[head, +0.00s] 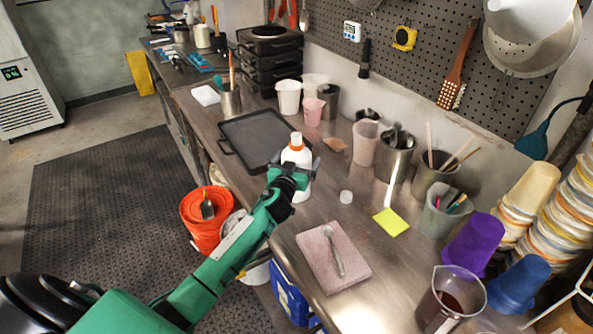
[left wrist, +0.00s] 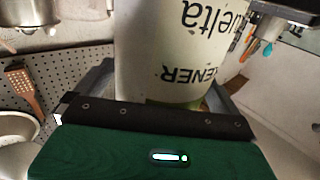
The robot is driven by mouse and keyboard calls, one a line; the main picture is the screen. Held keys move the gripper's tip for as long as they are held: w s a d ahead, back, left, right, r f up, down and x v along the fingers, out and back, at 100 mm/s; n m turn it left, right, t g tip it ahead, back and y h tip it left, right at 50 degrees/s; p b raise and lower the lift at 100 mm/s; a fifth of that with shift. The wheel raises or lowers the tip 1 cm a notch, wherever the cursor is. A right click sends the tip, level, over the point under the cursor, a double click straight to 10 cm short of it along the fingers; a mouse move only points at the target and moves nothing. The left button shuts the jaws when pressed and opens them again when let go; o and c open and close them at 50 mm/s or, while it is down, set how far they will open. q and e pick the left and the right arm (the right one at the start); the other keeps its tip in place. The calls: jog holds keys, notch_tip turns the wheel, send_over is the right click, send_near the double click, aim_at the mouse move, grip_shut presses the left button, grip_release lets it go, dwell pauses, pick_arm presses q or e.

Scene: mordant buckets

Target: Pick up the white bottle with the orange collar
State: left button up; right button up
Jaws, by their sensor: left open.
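The white bottle with the orange collar (head: 297,153) stands upright on the steel counter, at the right front corner of a dark tray. In the left wrist view the bottle (left wrist: 180,45) fills the middle, close in front of the palm, with dark upside-down lettering. Its collar is not visible there. I cannot tell whether the fingers touch it. My right gripper is not in view.
The dark tray (head: 253,137) lies just behind the bottle. A small white cap-like item (head: 346,197), a yellow pad (head: 391,222) and a pink cloth (head: 328,262) with a spoon lie to the right and front. Cups and utensil holders line the wall. An orange bucket (head: 206,237) stands below.

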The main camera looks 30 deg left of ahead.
pick_arm(q)
jog(key=c, duration=1.3)
jog(key=shift+c, duration=0.3)
jog(key=shift+r, duration=0.2)
